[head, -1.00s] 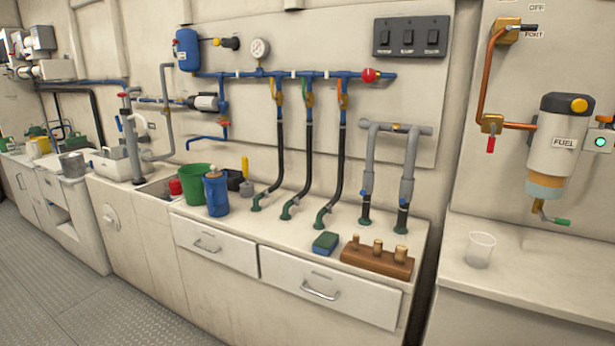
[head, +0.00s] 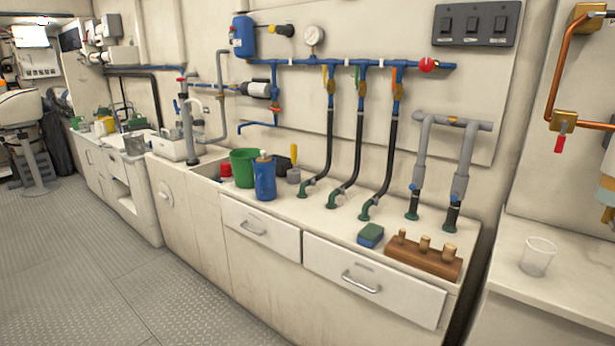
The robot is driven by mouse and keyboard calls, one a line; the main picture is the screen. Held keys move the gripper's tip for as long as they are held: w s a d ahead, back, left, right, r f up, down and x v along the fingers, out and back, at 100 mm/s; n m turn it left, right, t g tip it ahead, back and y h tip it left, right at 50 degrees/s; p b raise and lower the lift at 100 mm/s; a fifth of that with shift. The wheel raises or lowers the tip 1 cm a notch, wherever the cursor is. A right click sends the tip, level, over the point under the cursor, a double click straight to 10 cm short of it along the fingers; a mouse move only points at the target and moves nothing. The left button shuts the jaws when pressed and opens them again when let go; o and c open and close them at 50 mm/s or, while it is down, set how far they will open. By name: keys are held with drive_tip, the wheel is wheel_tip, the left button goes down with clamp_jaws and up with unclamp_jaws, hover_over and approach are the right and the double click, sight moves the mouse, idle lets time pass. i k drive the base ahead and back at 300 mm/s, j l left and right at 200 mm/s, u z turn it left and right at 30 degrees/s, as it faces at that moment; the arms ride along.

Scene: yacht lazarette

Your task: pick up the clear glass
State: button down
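The clear glass (head: 537,257) is a small see-through tumbler. It stands upright on the white counter (head: 574,296) at the right edge of the head view, below the copper pipe. It looks empty. My gripper is not in view, and nothing touches the glass.
A lower counter holds a wooden block with pegs (head: 423,256), a sponge (head: 370,236), a blue bottle (head: 264,177) and a green bucket (head: 243,167). Hoses and pipes rise behind them. A dark gap (head: 478,280) separates the two counters. The metal floor (head: 90,270) at left is clear.

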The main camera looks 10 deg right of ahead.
sight(538, 254)
drive_tip(key=i+l+u, duration=0.2)
drive_tip(key=l, duration=0.25)
drive_tip(key=l+u, duration=0.2)
drive_tip(key=l, duration=0.3)
drive_tip(key=i+l+u, duration=0.2)
drive_tip(key=l, duration=0.3)
drive_tip(key=k, duration=0.05)
